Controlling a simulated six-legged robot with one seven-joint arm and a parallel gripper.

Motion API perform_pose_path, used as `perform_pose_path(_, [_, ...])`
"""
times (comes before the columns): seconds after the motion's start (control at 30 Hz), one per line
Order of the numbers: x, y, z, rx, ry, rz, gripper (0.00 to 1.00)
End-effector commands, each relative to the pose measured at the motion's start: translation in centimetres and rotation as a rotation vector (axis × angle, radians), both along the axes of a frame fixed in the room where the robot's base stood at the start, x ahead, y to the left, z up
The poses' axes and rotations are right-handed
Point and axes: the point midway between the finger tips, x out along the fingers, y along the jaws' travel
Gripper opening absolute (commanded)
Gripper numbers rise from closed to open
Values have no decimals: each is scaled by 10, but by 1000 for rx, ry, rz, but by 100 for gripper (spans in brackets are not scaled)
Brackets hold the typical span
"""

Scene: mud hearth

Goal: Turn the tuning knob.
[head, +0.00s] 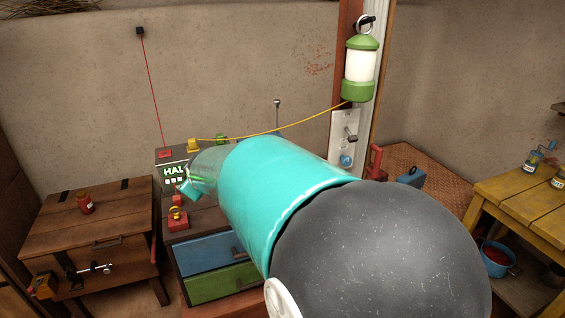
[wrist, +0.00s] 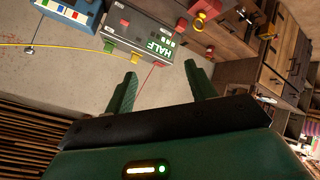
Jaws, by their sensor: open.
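No tuning knob can be made out for certain. A white and blue box (wrist: 65,10) with small coloured parts, perhaps a radio, is cut off at the top left of the wrist view. My arm seems to hide it in the head view, where a thin ball-tipped rod (head: 277,102) rises behind the arm. My gripper (wrist: 160,68) is open and empty, with its fingers apart. In the head view my gripper (head: 190,188) is partly seen beside a grey box with a lit display (head: 173,170). That box also shows beyond the fingers in the wrist view (wrist: 140,30).
Yellow and red wires run from the grey box. A red object with a yellow ring (head: 177,214) stands in front of it. Blue and green drawers (head: 210,252) are below. A wooden chest (head: 85,225) is at left, a lantern (head: 361,68) on the post, a yellow table (head: 520,195) at right.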

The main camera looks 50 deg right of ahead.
Motion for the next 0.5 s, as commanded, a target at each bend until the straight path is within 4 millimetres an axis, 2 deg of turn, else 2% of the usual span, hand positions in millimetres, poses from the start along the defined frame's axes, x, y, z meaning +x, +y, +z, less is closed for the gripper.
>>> perform_pose_path(0.03, [-10,20,4,43,4,4,55])
perform_pose_path(0.2, [-36,67,6,152,40,6,55])
perform_pose_path(0.5, [-75,118,5,251,99,16,55])
